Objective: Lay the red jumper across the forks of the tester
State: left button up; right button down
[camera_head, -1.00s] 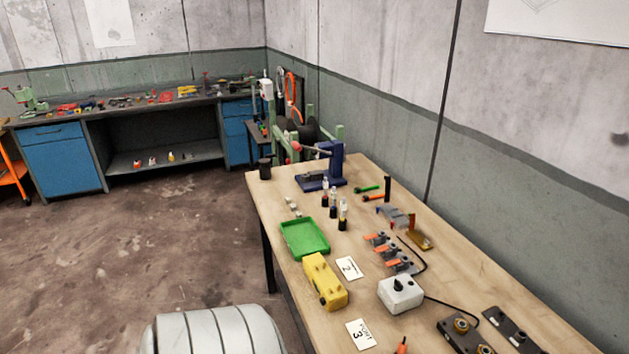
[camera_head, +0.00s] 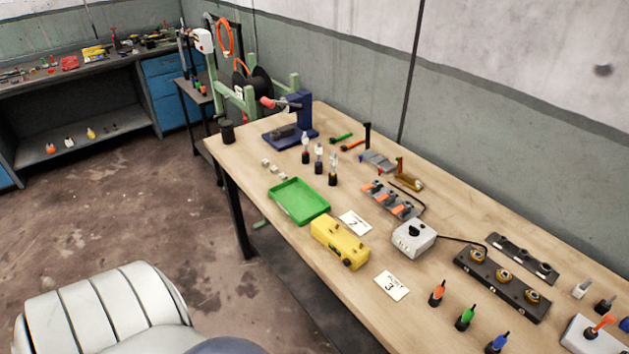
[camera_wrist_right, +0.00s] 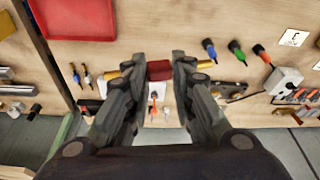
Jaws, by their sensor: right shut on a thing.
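The red jumper (camera_wrist_right: 160,70) is a short red cylinder with brass-coloured ends. It lies crosswise between the fingertips of my right gripper (camera_wrist_right: 158,72), which is shut on it, in the right wrist view. The fingers hide part of its ends. The jumper is seen above the wooden bench; its height cannot be told. A yellow box (camera_head: 340,242) with small posts on top stands on the bench in the head view; I cannot tell whether it is the tester. My left gripper is in neither view.
The bench holds a green tray (camera_head: 298,201), a grey box with a black knob (camera_head: 414,237), and orange, green (camera_head: 465,318) and blue bottles. A red tray (camera_wrist_right: 78,18) shows in the wrist view.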

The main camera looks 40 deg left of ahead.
aim_at(346, 240)
jog(key=j+u, duration=0.25)
jog(key=j, duration=2.15)
jog(key=i, duration=0.1)
